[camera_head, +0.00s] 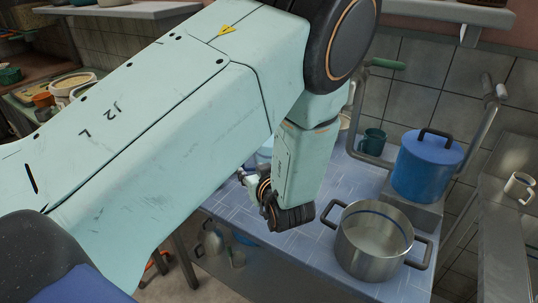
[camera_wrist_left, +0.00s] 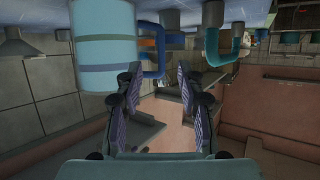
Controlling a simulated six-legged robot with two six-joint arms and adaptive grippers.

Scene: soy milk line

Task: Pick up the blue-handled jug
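The jug (camera_wrist_left: 104,45) is a light blue cylinder with darker bands and a blue handle (camera_wrist_left: 158,60). The left wrist view shows it upside down at the upper left. My left gripper (camera_wrist_left: 160,82) is open and empty, with its two fingers spread. The handle shows between and beyond the fingertips; I cannot tell whether they touch it. In the head view my left gripper (camera_head: 252,186) is low at the table's left side. Only a small light blue patch of the jug (camera_head: 265,151) shows there; my arm hides the rest. My right gripper is not in view.
The blue tiled table (camera_head: 300,248) holds a steel pot (camera_head: 374,258) and a green mug (camera_head: 373,141) to the right of my gripper. A lidded blue pot (camera_head: 428,168) stands on a raised block. A white mug (camera_head: 520,187) is at the far right.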

